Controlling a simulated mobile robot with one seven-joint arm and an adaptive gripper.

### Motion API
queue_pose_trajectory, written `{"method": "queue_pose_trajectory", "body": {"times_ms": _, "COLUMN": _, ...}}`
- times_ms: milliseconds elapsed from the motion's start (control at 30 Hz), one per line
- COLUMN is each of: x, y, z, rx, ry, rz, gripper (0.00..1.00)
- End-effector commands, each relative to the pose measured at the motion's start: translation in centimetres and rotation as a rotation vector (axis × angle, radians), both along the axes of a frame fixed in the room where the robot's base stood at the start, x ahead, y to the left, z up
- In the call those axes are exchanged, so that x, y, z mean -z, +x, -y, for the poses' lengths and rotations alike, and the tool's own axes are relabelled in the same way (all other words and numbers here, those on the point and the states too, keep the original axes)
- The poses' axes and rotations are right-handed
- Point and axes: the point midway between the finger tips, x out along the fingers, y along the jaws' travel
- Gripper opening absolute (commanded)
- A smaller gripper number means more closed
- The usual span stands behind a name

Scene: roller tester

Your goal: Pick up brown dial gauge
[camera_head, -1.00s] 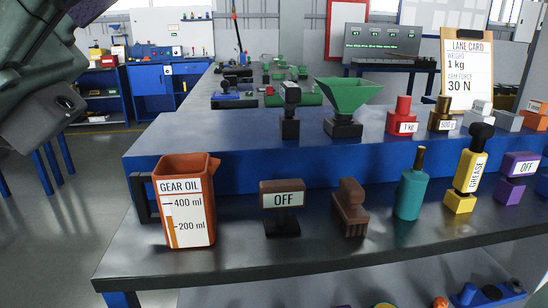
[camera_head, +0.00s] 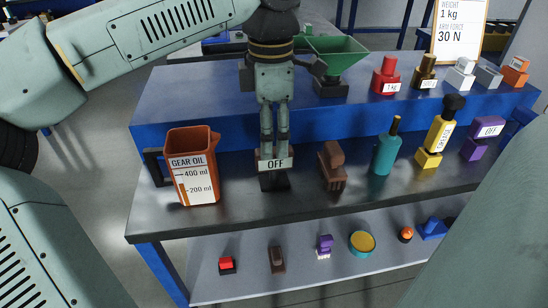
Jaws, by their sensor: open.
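The brown dial gauge (camera_head: 276,183) stands upright on the front ledge of the bench. Its white display reads OFF and faces me, above a dark base. My gripper (camera_head: 274,150) points down at the gauge's head from above, with its two fingers close together in this view. The fingers hide much of the brown head's top. The gripper is open. I cannot tell whether the fingers touch the gauge or reach around it. The gauge rests on the ledge.
An orange gear oil jug (camera_head: 194,172) stands left of the gauge and a brown brush-like block (camera_head: 332,168) right of it. Further right are a teal bottle (camera_head: 386,152), a yellow grease tool (camera_head: 437,137) and a purple OFF gauge (camera_head: 484,140). A green funnel (camera_head: 335,56) stands on the raised blue bench.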

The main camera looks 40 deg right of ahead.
Motion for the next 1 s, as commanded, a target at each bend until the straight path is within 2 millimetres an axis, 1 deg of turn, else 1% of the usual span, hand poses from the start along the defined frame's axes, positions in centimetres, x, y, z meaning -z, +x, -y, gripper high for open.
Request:
{"method": "queue_pose_trajectory", "body": {"times_ms": 33, "x": 0.7, "y": -0.1, "z": 0.0, "rx": 0.001, "ry": 0.0, "rz": -0.002, "gripper": 0.48}}
{"method": "queue_pose_trajectory", "body": {"times_ms": 267, "x": 2.4, "y": 0.0, "z": 0.3, "rx": 0.001, "ry": -0.002, "rz": -0.002, "gripper": 0.48}}
{"method": "queue_pose_trajectory", "body": {"times_ms": 400, "x": 4.4, "y": 0.2, "z": 0.9, "rx": 0.003, "ry": -0.001, "rz": -0.004, "gripper": 0.48}}
{"method": "queue_pose_trajectory", "body": {"times_ms": 500, "x": 5.8, "y": 0.2, "z": 0.9, "rx": 0.002, "ry": -0.003, "rz": -0.003, "gripper": 0.48}}
{"method": "queue_pose_trajectory", "body": {"times_ms": 600, "x": 6.6, "y": 0.2, "z": 0.9, "rx": 0.002, "ry": -0.003, "rz": -0.003, "gripper": 0.48}}
{"method": "queue_pose_trajectory", "body": {"times_ms": 833, "x": 6.8, "y": 0.3, "z": 1.0, "rx": 0.001, "ry": -0.004, "rz": -0.003, "gripper": 0.48}}
{"method": "queue_pose_trajectory", "body": {"times_ms": 1000, "x": 6.8, "y": 0.2, "z": 0.9, "rx": 0.001, "ry": -0.004, "rz": -0.003, "gripper": 0.38}}
